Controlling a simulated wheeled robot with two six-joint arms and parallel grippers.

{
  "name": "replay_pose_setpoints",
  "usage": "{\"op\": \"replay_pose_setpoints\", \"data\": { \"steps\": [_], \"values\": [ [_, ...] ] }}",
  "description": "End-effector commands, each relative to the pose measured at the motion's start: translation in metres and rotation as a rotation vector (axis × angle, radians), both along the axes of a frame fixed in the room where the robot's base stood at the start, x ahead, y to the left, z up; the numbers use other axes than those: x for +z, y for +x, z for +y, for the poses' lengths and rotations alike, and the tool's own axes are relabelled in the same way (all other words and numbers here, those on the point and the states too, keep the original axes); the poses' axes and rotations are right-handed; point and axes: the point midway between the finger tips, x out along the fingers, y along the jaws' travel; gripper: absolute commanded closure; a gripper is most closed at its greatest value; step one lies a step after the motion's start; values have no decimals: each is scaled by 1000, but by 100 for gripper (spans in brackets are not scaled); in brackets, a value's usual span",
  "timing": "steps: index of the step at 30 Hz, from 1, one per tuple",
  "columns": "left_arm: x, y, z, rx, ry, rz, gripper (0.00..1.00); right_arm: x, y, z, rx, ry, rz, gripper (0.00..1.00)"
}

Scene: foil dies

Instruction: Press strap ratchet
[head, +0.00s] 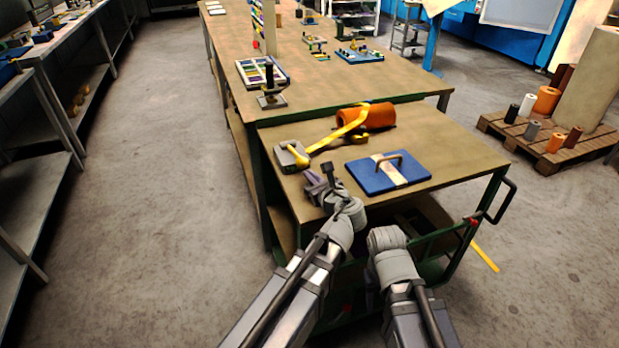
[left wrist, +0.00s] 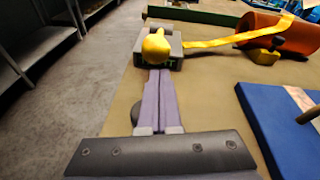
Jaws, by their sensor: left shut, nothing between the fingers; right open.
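The strap ratchet (head: 292,157) is a grey block with a yellow rounded lever on the near-left part of the cart top. It also shows at the top of the left wrist view (left wrist: 155,48). A yellow strap (head: 338,136) runs from it to an orange cylinder (head: 378,116) lying on its side. My left gripper (head: 322,180) is shut and empty, just on the near side of the ratchet. In the left wrist view its purple fingers point at the ratchet's near side; whether they touch it I cannot tell. My right arm is low at the cart's front; its fingers are hidden.
A blue board (head: 362,180) with a handle lies right of the ratchet. A small yellow-topped part (left wrist: 264,55) stands by the cylinder. A long workbench (head: 335,85) with a black press (head: 270,88) is behind the cart. The floor at left is clear.

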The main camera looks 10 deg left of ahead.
Motion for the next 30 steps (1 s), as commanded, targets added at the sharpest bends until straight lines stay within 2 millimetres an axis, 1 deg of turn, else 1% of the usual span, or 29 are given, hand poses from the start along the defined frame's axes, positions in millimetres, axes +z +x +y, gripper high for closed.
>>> {"op": "replay_pose_setpoints", "data": {
  "steps": [5,10,14,20,23,26,30],
  "values": [
    [2,0,0,0,-2,3,100,3,0,0,0,0,0,50],
    [12,1,1,2,-18,28,100,19,0,0,0,0,0,50],
    [12,1,1,1,-28,43,100,23,0,0,0,0,0,50],
    [18,2,2,2,-43,65,100,35,0,0,0,0,0,50],
    [25,3,2,2,-56,84,100,46,0,0,0,0,0,50],
    [34,4,3,3,-76,114,100,63,0,0,-1,0,0,50],
    [51,8,5,5,-116,173,100,94,0,0,-1,0,0,50]
  ]
}}
